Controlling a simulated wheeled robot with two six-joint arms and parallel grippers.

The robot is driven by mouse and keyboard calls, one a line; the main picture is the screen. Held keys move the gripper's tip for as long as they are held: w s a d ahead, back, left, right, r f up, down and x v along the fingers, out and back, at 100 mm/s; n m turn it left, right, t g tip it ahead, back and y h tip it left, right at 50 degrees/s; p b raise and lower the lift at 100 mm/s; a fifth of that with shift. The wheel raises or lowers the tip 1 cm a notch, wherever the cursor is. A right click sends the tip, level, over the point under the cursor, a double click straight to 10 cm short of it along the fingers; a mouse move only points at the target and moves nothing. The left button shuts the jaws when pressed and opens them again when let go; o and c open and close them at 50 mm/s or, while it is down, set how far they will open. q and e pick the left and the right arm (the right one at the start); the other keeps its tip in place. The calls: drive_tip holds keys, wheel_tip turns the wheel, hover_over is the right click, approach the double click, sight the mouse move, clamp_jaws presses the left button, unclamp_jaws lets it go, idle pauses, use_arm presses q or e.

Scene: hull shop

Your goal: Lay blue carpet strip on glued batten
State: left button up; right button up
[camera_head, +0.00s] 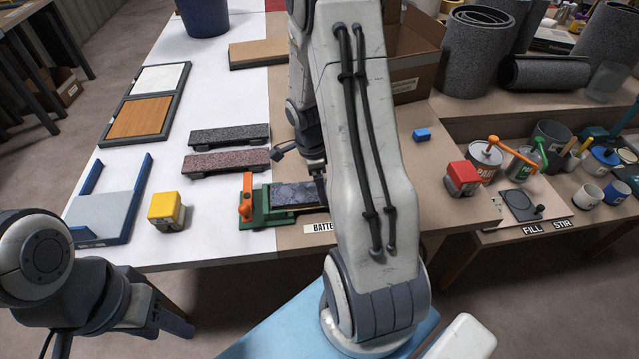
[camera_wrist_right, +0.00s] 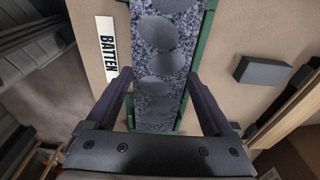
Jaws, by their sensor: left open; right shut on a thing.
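The blue carpet strip (camera_wrist_right: 158,100), speckled blue-grey with a row of rounded smoother patches, runs between the fingers of my right gripper (camera_wrist_right: 160,78). The gripper is shut on its sides. In the head view the strip (camera_head: 293,196) lies at the green clamp fixture (camera_head: 258,214) with an orange handle. Whether it rests on the batten or hovers just above it, I cannot tell; the batten is hidden beneath. My right arm covers the strip's right end. My left gripper (camera_head: 122,335) is open and empty at the lower left, off the table's front edge.
Two other carpeted battens, grey (camera_head: 230,134) and reddish (camera_head: 226,163), lie behind the fixture. A yellow-topped block (camera_head: 166,208) and a blue-edged tray (camera_head: 103,212) stand left. A red-topped block (camera_head: 462,177), glue tins and cups stand right. A small blue block (camera_head: 421,135) lies behind.

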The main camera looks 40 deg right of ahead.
idle(0.3)
drive_tip(key=o, duration=1.1)
drive_tip(key=shift+r+p, duration=2.45)
drive_tip(key=shift+r, duration=1.05)
